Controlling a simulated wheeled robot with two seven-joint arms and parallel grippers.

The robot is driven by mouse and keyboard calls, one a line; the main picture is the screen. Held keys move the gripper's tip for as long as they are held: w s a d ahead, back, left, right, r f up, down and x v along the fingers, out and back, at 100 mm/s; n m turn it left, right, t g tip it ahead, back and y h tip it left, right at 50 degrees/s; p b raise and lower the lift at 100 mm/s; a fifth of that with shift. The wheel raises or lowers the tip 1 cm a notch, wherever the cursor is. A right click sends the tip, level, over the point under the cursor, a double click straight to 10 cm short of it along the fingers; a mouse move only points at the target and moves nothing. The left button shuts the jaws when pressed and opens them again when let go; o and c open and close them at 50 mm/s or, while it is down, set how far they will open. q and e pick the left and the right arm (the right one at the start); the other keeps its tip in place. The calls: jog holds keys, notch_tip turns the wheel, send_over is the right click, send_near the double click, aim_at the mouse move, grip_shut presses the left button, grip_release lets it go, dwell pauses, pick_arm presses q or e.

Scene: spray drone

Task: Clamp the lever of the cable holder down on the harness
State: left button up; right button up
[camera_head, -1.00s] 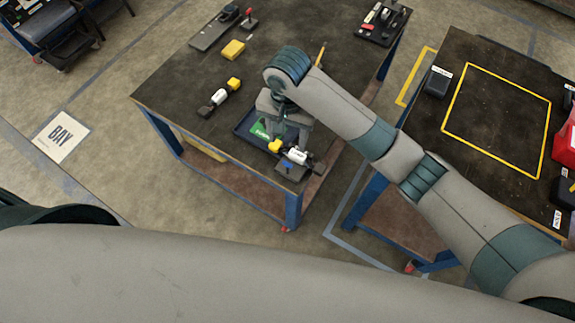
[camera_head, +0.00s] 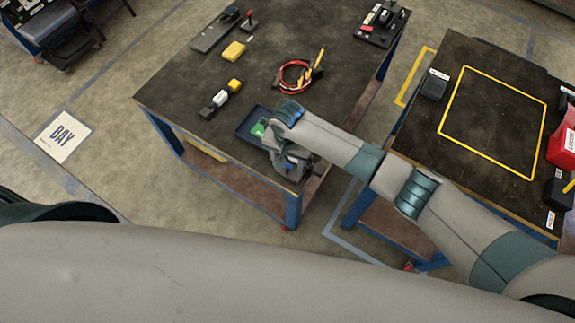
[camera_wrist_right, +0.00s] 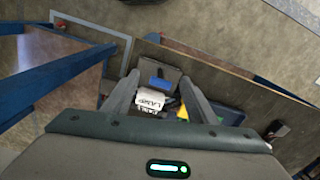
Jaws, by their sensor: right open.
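The cable holder (camera_wrist_right: 153,103) is a white block with clamp lettering, seen between my right fingers in the right wrist view. A blue piece (camera_wrist_right: 160,83) lies on a dark base beside it, and a yellow part (camera_wrist_right: 182,112) shows at its other side, partly behind a finger. In the head view my right gripper (camera_head: 289,168) is above the table's front corner and hides most of the holder. The right gripper (camera_wrist_right: 158,78) is open, its fingers either side of the white block; contact cannot be told. I cannot make out the harness or the lever's position. My left gripper is out of view.
A blue tray (camera_head: 247,127) with a green item (camera_head: 259,128) is beside the gripper. A similar yellow, white and black device (camera_head: 220,97), a yellow block (camera_head: 234,50) and a red cable coil (camera_head: 283,80) lie on the table. The table's front edge is close to the gripper.

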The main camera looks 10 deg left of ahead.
aim_at(288, 174)
jog(key=shift+f, duration=1.55)
jog(key=shift+c, duration=0.7)
jog(key=c, duration=0.9)
